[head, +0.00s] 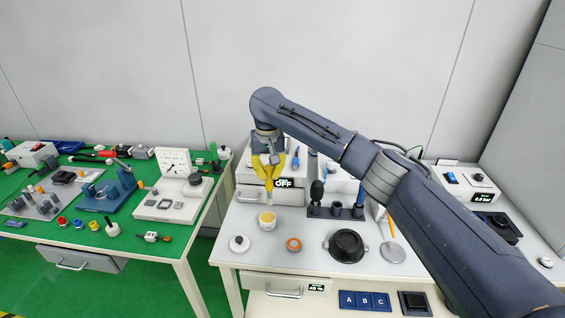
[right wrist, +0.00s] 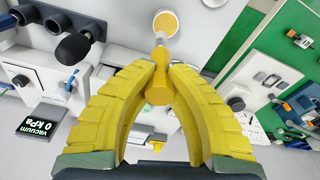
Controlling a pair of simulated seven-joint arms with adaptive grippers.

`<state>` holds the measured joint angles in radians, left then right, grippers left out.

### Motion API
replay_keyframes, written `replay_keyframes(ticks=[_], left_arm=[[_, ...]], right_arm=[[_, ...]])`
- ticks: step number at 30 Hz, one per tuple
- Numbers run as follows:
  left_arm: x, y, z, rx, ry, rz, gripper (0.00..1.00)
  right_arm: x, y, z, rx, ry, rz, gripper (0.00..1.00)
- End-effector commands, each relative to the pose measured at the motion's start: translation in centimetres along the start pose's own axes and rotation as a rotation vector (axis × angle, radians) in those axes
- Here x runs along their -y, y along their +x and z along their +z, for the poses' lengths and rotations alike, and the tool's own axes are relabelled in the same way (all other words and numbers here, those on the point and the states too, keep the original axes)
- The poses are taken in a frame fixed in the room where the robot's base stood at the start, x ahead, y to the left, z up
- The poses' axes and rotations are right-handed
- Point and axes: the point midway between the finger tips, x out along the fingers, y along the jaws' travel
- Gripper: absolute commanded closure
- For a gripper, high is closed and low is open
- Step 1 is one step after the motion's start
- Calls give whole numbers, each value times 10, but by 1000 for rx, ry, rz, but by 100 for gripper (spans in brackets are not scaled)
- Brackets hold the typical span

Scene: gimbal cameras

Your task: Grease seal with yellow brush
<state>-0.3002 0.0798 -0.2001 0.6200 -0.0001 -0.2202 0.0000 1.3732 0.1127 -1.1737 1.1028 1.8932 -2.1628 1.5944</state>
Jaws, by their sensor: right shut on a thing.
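My right gripper (head: 270,176), with yellow fingers, points down over the white table. It is shut on the yellow brush (right wrist: 159,82), whose handle sits between the fingertips in the right wrist view. The brush's pale tip is directed at a small pot (head: 267,221) of yellowish grease, also seen in the right wrist view (right wrist: 166,23). The tip is at or just above the pot; contact is hard to tell. An orange ring (head: 293,244), which looks like the seal, lies flat right of the pot. My left gripper is out of view.
A white lid with a dark knob (head: 239,244) stands left of the ring. A black round part (head: 346,246) and an orange-handled tool with a grey disc (head: 392,251) lie to the right. A dark rack (head: 336,211) stands behind. A green bench (head: 180,237) is at left.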

Motion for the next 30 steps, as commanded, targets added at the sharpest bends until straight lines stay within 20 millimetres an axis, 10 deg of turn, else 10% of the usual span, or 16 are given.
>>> replay_keyframes(ticks=[30], left_arm=[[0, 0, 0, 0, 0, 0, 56]], right_arm=[[10, 57, 6, 4, 35, 3, 100]])
